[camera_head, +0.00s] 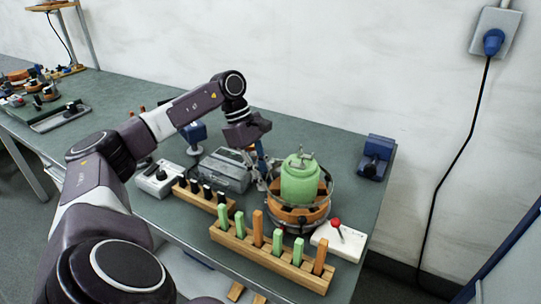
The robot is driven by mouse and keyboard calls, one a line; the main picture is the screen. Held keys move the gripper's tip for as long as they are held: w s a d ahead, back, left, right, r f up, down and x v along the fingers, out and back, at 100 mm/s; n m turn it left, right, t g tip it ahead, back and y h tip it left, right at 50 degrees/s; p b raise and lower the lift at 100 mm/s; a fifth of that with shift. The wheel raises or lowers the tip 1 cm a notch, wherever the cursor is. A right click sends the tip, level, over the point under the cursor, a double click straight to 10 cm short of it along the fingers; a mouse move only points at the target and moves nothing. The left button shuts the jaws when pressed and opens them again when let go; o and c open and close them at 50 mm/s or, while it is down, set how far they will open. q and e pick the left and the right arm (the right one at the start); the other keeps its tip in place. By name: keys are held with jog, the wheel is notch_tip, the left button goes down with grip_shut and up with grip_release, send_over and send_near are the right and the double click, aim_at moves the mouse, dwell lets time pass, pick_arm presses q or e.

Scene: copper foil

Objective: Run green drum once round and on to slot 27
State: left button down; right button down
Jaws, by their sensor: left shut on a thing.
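The green drum (299,181) stands upright in a round orange-brown base (297,217) with dark marks, near the right end of the bench. A thin metal ring surrounds it, and a small metal fitting sits on its top. My left gripper (262,172) points down just left of the drum and is shut on a part at the left edge of the drum's ring. The fingers are small in view, so the exact part gripped is unclear. Slot numbers cannot be read. My right gripper is not in view.
A wooden rack (243,247) with green and orange pegs stands in front of the drum. A white box with a red knob (336,222) is at its right. A grey case (223,174), a small black-pegged rack (203,197) and a blue device (376,158) are near.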

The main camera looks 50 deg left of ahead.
pick_arm(q)
jog(key=c, duration=2.1)
grip_release()
jog(key=v, duration=1.2)
